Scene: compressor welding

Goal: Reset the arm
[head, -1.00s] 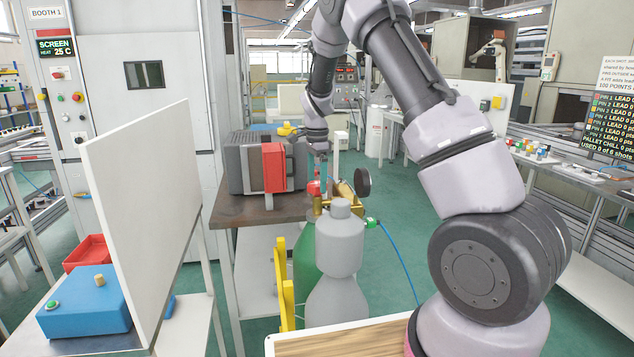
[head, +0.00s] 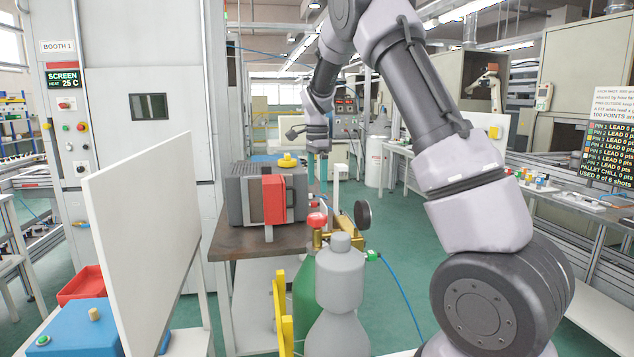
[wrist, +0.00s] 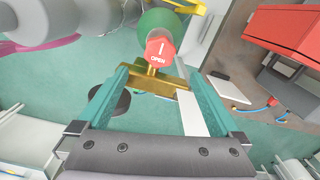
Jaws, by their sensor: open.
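My gripper (head: 319,182) hangs from my arm above the gas cylinders, its teal fingers pointing down. In the wrist view its two fingers (wrist: 160,75) are apart with nothing held between them. Below it is the red knob (head: 317,219) on the brass valve (head: 345,238) of the green cylinder (head: 305,285). The knob, marked OPEN with an arrow, also shows in the wrist view (wrist: 160,47), beyond the fingertips. In the head view there is a clear gap between the fingertips and the knob.
A grey cylinder (head: 340,280) stands in front of the green one. A grey machine with a red box (head: 274,199) sits on a brown-topped table (head: 228,240) to the left. A white panel (head: 145,210) stands nearer left. A blue hose (head: 402,290) runs to the floor.

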